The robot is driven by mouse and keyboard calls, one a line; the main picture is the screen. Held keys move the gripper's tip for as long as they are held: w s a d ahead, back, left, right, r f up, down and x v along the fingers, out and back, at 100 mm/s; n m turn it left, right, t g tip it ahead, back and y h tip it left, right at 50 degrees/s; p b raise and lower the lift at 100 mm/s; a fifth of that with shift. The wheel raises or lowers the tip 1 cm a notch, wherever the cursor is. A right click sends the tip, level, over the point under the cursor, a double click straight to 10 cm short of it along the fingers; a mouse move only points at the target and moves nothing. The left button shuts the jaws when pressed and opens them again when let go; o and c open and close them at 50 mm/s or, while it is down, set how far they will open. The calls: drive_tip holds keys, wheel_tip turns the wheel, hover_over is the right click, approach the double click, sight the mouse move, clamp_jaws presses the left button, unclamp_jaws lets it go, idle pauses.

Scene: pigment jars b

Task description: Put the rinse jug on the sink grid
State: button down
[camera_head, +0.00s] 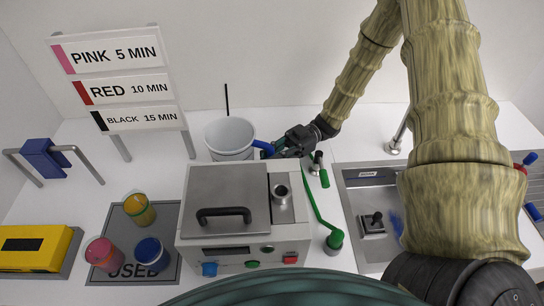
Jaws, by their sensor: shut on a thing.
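The rinse jug, a pale grey open-topped round vessel (230,136), is behind the grey lidded machine, which hides its lower part. Its blue handle (263,147) points right. My gripper (277,149) comes in from the right and is shut on the blue handle. I cannot tell whether the jug rests on the counter or is held just above it. The steel sink (350,180) is at the right, partly hidden by my arm. A small dark square fitting (373,222) is in its basin; I cannot make out clearly which part is the grid.
The lidded machine (228,195) stands between jug and front edge. Several coloured jars stand on a "USED" mat (168,277). A timing sign (115,80) is left, a yellow box (35,248) far left.

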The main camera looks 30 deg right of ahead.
drive_tip(key=c, duration=1.4)
unclamp_jaws()
drive_tip(key=shift+o, duration=0.2)
drive_tip(key=shift+d, duration=0.1)
